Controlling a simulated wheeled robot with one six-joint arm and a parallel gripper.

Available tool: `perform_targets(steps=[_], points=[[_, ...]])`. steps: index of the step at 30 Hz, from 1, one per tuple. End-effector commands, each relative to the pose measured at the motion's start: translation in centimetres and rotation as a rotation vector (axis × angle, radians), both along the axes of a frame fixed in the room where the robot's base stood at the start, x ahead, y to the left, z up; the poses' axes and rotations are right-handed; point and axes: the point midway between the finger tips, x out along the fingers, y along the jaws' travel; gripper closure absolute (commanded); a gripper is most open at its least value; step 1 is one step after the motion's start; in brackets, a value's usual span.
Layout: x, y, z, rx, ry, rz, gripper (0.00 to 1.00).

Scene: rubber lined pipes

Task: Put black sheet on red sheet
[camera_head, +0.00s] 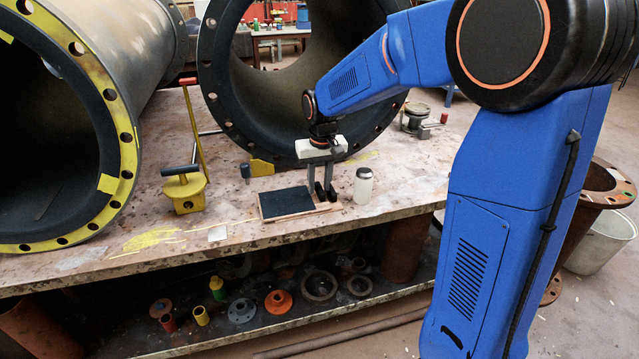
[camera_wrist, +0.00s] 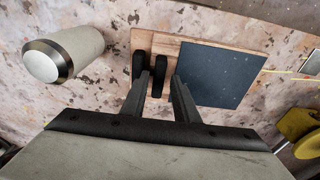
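The black sheet (camera_head: 286,203) is a dark, flat square lying on a thin wooden board near the table's front edge. In the wrist view the black sheet (camera_wrist: 218,75) is right of my fingers, with bare wood showing at its left. My gripper (camera_head: 321,190) points down over the bare right end of the board in the head view. Its two grey fingers stand apart; the gripper also shows in the wrist view (camera_wrist: 167,85). Two dark rounded pieces are by the fingertips; I cannot tell whether they belong to the gripper. I make out no red sheet in either view.
A white cylinder with a metal end (camera_head: 363,186) stands close right of the board. A yellow tool (camera_head: 186,188) with a tall lever stands at left. Large flanged pipes (camera_head: 110,110) fill the back and left. A small pale square (camera_head: 217,234) lies left of the board.

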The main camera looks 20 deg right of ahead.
Motion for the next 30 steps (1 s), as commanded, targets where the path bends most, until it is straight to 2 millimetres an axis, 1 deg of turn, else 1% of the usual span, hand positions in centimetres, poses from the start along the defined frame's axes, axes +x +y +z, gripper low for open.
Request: perform_targets(steps=[9,11,14,17,24,30], points=[[0.0,0.0,0.1,-0.001,-0.001,0.0,0.68],[0.0,0.0,0.4,-0.001,-0.002,0.0,0.68],[-0.1,-0.1,1.2,-0.001,-0.002,0.0,0.68],[-0.2,-0.1,2.8,0.0,-0.004,0.0,0.68],[-0.8,-0.1,7.5,0.0,-0.004,0.0,0.68],[-1.2,-0.1,10.5,0.0,-0.002,0.0,0.68]])
